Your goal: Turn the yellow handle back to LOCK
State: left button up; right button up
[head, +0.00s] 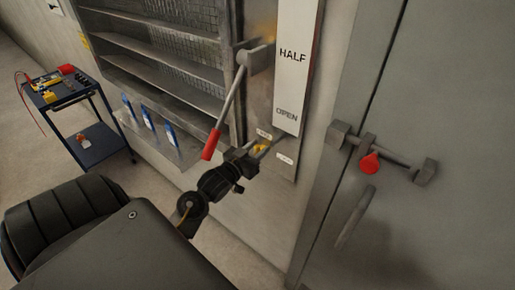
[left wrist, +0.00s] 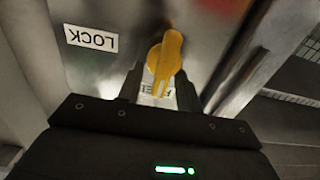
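The small yellow handle (head: 261,148) is on the grey wall panel below the OPEN mark, largely hidden by my left gripper (head: 254,151) in the head view. In the left wrist view the yellow handle (left wrist: 164,56) lies between the fingertips of my left gripper (left wrist: 159,80), with a visible gap beside it. The fingers look open. The handle's narrow end points at a white label (left wrist: 155,98), partly hidden and hard to read. The upside-down LOCK label (left wrist: 91,38) is off to the handle's left there. My right gripper is not in view.
A red-gripped lever (head: 226,104) hangs just above my left gripper, beside the HALF/OPEN plate (head: 293,65). A grey door with a red-knobbed latch (head: 370,162) is at right. Metal shelves (head: 160,50) and a blue cart (head: 93,150) are at left.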

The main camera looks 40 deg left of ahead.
pick_arm(q)
jog(key=shift+d, duration=0.1)
grip_shut()
jog(key=m, duration=0.4)
jog(key=shift+d+f+m, duration=0.1)
jog(key=shift+d+m, duration=0.25)
jog(key=shift+m, duration=0.05)
jog(key=shift+d+f+m+b, duration=0.2)
jog(key=shift+f+m, duration=0.1)
jog(key=shift+m, duration=1.85)
jog(key=shift+d+f+m+b, duration=0.1)
jog(key=shift+d+f+m, duration=0.15)
jog(key=shift+m, duration=1.95)
jog(key=shift+d+f+m+b, duration=0.15)
jog(key=shift+f+m, duration=0.2)
jog(key=shift+m, duration=1.8)
